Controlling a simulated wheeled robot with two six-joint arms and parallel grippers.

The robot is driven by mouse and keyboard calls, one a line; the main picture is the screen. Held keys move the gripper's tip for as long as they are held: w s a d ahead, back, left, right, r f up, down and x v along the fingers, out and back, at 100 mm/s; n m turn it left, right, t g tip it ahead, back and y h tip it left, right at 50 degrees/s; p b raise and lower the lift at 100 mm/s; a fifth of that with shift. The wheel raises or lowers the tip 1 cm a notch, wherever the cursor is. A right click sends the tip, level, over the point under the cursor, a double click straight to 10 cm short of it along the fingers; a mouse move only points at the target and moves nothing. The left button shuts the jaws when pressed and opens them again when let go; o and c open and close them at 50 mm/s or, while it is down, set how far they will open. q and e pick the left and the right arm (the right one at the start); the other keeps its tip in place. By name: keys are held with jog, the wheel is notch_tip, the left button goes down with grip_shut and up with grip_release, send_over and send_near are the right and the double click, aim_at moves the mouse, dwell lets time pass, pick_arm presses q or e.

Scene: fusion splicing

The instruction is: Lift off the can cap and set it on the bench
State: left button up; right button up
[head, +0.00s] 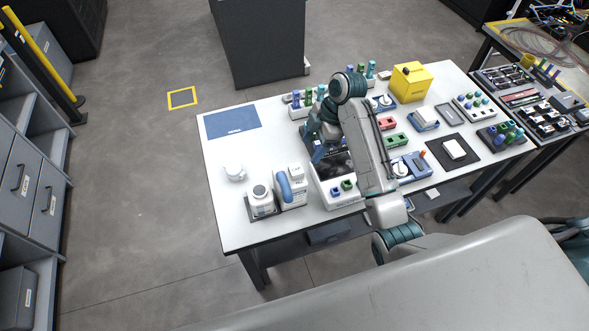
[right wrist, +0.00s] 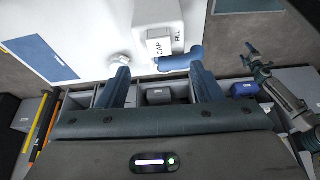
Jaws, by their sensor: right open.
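The white can (head: 294,193) with a blue handle stands at the bench's front left. It also shows in the right wrist view (right wrist: 158,14), with a FILL label. Its white cap (head: 296,170) is on top, and the cap's CAP label faces the camera in the right wrist view (right wrist: 159,46). My right gripper (right wrist: 162,72) is open and empty. Its fingers show on either side of and below the cap in that view, not closed on it. In the head view the right gripper (head: 318,153) is above the bench, right of and behind the can. My left gripper (right wrist: 252,54) shows only small, its jaws unclear.
A white bottle (head: 260,194) stands in a holder left of the can. A small white jar (head: 235,173) and a blue mat (head: 232,120) are further back. A white-and-black device (head: 336,167) stands close right of the can. Bare white bench (head: 237,220) lies along the left edge.

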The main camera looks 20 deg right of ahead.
jog(key=b, duration=0.5)
send_over(297, 169)
jog(key=d, duration=0.2)
jog(key=shift+n, duration=0.3)
notch_tip(297, 169, down, 4)
jog(key=shift+w+f, duration=0.1)
jog(key=shift+f, duration=0.1)
jog(key=p+x, duration=0.3)
jog(key=x, duration=0.1)
jog(key=shift+f, duration=0.15)
jog(key=shift+a+f, duration=0.1)
jog(key=shift+f, duration=0.3)
jog(key=c, duration=1)
